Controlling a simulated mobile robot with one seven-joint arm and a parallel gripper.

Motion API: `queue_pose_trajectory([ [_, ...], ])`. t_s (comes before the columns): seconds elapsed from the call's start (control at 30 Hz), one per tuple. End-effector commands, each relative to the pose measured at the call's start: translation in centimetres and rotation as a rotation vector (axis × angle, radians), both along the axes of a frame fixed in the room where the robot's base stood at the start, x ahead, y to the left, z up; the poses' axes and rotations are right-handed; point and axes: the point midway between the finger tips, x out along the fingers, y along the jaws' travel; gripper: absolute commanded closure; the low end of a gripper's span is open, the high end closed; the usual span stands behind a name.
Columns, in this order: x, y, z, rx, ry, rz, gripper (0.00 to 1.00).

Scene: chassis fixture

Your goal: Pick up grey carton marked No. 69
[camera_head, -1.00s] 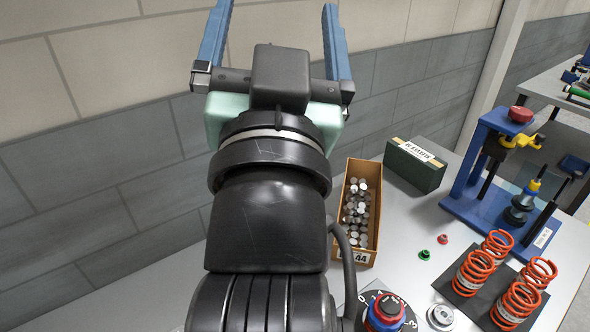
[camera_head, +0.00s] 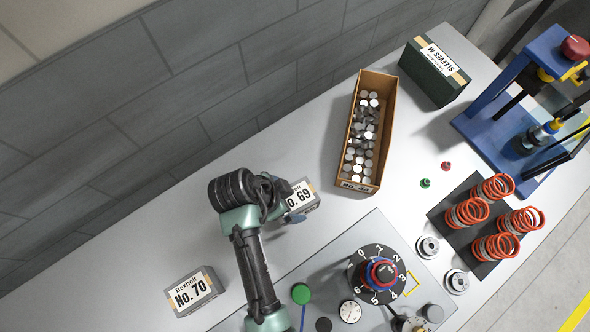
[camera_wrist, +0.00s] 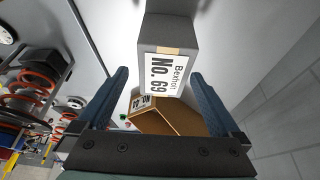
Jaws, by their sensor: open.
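The grey carton marked No. 69 (camera_head: 304,197) stands on the grey bench, partly hidden behind my arm in the head view. In the wrist view the carton (camera_wrist: 166,62) is upper centre, its white label with a tan strip facing the camera. My gripper (camera_wrist: 158,88) is open, its two blue fingers apart on either side of the view, the carton's near end showing in the space between them. The gripper does not visibly grip the carton.
A similar carton marked No. 70 (camera_head: 192,292) stands to the left. An open cardboard box of metal discs (camera_head: 385,95) is behind to the right, with a dark green box (camera_head: 437,75) beyond. A dial panel (camera_head: 335,255) lies in front; red springs (camera_head: 497,187) stand right.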

Motion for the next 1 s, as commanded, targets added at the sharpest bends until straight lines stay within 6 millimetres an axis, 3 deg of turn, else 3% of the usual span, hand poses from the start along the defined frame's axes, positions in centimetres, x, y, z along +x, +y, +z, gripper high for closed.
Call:
queue_pose_trajectory([
  [0.37,0.8,-1.0,-2.3,0.001,-0.002,-0.001,0.00],
  [0.7,1.7,-2.3,-5.6,0.002,-0.003,0.000,0.00],
  [1.0,1.8,-2.4,-6.0,0.002,-0.005,0.001,0.00],
])
